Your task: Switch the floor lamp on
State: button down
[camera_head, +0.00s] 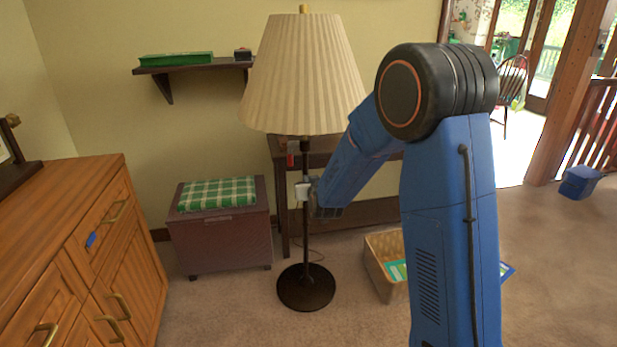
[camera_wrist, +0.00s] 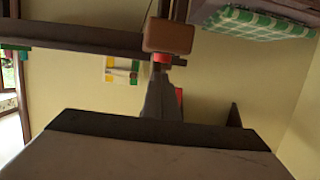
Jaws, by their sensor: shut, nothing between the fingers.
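The floor lamp has a pleated cream shade (camera_head: 304,75), a thin dark pole (camera_head: 306,240) and a round dark base (camera_head: 306,288) on the carpet. The shade shows no clear glow. A small pale box (camera_head: 302,191) sits on the pole at mid-height. My gripper (camera_head: 314,192) is shut and empty, just right of this box. I cannot tell whether they touch. In the wrist view, my gripper (camera_wrist: 162,68) points at a brown block (camera_wrist: 168,36), which may be the same box. The fingertips are partly hidden there.
A wooden cabinet (camera_head: 75,200) stands at left. A dark chest (camera_head: 220,240) with a green checked cushion (camera_head: 217,194) stands left of the lamp. A dark table (camera_head: 345,213) is behind it, and a woven basket (camera_head: 378,270) right of the base. Open carpet lies at right.

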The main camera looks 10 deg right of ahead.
jog(key=shift+f, duration=0.65)
